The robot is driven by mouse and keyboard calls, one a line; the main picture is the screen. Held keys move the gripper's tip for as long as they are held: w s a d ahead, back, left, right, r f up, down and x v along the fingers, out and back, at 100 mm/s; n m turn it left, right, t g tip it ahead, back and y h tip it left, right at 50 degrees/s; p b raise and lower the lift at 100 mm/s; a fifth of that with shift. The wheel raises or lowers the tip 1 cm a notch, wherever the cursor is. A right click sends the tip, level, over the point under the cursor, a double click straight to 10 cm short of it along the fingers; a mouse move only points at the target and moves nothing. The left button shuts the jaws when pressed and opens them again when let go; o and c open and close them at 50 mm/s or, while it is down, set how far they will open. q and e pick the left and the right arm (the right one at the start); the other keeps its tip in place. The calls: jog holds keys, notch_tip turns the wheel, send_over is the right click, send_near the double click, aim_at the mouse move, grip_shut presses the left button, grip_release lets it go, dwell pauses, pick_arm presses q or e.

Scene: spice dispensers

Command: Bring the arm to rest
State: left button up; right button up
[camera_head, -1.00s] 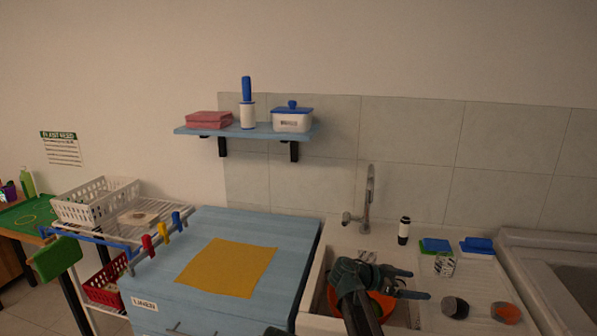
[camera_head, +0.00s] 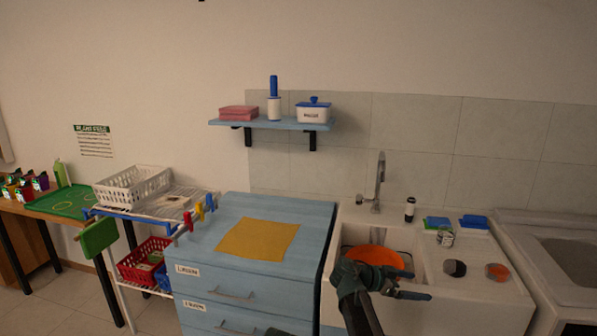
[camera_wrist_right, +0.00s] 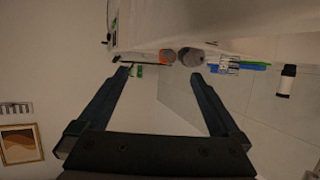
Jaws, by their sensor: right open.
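My right gripper (camera_head: 421,285) is in front of the white sink in the head view, with its fingers pointing right. In the right wrist view its two dark fingers (camera_wrist_right: 161,75) are spread wide with nothing between them. It appears clear of the sink things. An orange bowl (camera_head: 373,257) sits in the sink (camera_head: 424,270), partly hidden behind the gripper. A dark piece, probably of my left arm, shows at the bottom edge of the head view; my left gripper is not visible.
A blue cabinet (camera_head: 306,238) with a yellow cloth (camera_head: 258,239) stands left of the sink. A faucet (camera_head: 379,180), a dark bottle (camera_head: 410,209), a patterned cup (camera_head: 445,238), a dark round item (camera_head: 455,268) and an orange-topped one (camera_head: 497,272) are around the sink. A wire rack (camera_head: 178,206) stands farther left.

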jog(key=s+a+f+n+g+y+p, duration=0.1)
jog(key=s+a+f+n+y+p, duration=0.1)
jog(key=s+a+n, duration=0.4)
jog(key=s+a+f+n+y+p, duration=0.1)
jog(key=s+a+n+y+p, duration=0.2)
jog(key=s+a+n+y, duration=0.3)
jog(key=s+a+f+n+g+y+p, duration=0.1)
jog(key=s+a+f+n+y+p, duration=0.1)
jog(key=s+a+n, duration=0.5)
jog(key=s+a+y+p, duration=0.1)
jog(key=s+a+y, duration=0.1)
jog(key=s+a, duration=0.4)
jog(key=shift+s+a+f+n+g+y+p, duration=0.3)
jog(key=shift+s+a+f+n, duration=0.1)
jog(key=shift+a, duration=0.2)
